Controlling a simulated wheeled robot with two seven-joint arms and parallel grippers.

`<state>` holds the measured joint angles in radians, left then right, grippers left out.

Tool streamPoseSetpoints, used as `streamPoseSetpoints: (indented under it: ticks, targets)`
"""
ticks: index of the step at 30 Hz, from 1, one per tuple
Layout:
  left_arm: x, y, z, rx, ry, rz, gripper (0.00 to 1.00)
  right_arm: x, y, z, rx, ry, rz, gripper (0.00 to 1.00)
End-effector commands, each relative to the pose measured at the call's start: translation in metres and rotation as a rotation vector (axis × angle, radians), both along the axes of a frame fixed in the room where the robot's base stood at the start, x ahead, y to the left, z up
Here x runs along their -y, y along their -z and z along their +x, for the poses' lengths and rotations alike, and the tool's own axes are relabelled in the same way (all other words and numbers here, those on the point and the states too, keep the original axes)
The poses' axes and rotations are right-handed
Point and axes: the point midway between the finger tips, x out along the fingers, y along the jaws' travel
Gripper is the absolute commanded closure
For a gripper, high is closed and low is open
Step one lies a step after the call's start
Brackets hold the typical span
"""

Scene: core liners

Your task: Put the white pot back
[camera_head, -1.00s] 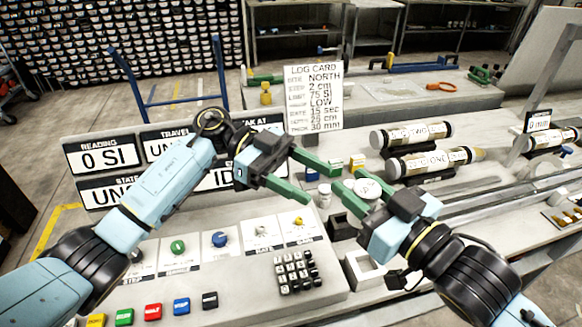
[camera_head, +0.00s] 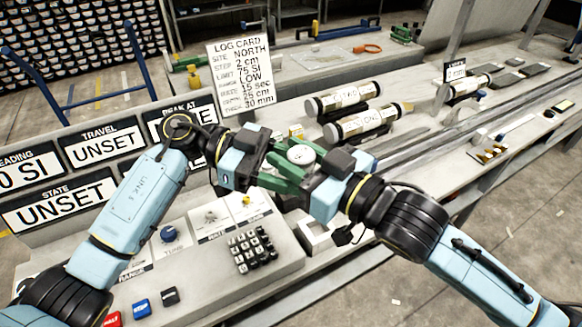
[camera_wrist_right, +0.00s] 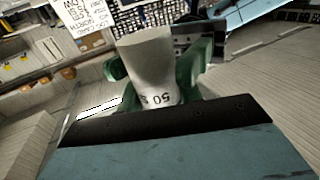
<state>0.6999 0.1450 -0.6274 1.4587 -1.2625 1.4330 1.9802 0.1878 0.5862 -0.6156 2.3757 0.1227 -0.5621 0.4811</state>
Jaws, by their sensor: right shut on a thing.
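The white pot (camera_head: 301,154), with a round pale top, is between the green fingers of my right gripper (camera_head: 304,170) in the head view. The right wrist view shows the pot (camera_wrist_right: 150,65) upright in the picture, with "50 SI" printed on it and a green finger on each side. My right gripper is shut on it. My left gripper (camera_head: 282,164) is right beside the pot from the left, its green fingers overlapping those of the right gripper. Whether its fingers touch the pot is hidden.
The log card (camera_head: 238,75) stands behind the grippers. Sign boards (camera_head: 110,145) stand at left, and a keypad (camera_head: 252,250) is on the console in front. Two labelled cylinders (camera_head: 345,98) lie in cradles behind. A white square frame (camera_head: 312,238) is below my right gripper.

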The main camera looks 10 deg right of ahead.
Motion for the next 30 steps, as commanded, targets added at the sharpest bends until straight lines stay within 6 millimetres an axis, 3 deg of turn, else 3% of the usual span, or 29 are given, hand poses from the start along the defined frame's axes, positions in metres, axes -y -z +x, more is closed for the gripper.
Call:
streamPoseSetpoints:
  ticks: [1, 8, 9, 15, 24, 30]
  targets:
    - [0.0, 0.0, 0.0, 0.0, 0.0, 0.0, 0.56, 0.0, 0.0, 0.0, 0.001, 0.0, 0.001, 0.94]
    - [0.0, 0.0, 0.001, 0.0, -0.002, 0.0, 0.86, 0.0, 0.0, 0.0, 0.001, -0.001, 0.001, 0.94]
    - [0.0, 0.0, 0.001, 0.0, -0.002, 0.0, 0.9, 0.0, 0.0, 0.0, 0.0, -0.002, 0.001, 0.64]
    - [0.0, 0.0, 0.001, 0.0, -0.002, 0.0, 0.9, 0.0, 0.0, 0.0, 0.0, -0.001, 0.001, 0.4]
    - [0.0, 0.0, 0.0, 0.001, -0.001, 0.0, 0.9, 0.0, -0.003, 0.0, 0.001, 0.0, 0.001, 0.4]
    - [0.0, 0.0, 0.0, 0.001, 0.0, 0.0, 0.9, 0.0, -0.032, 0.0, 0.008, -0.002, 0.003, 0.4]
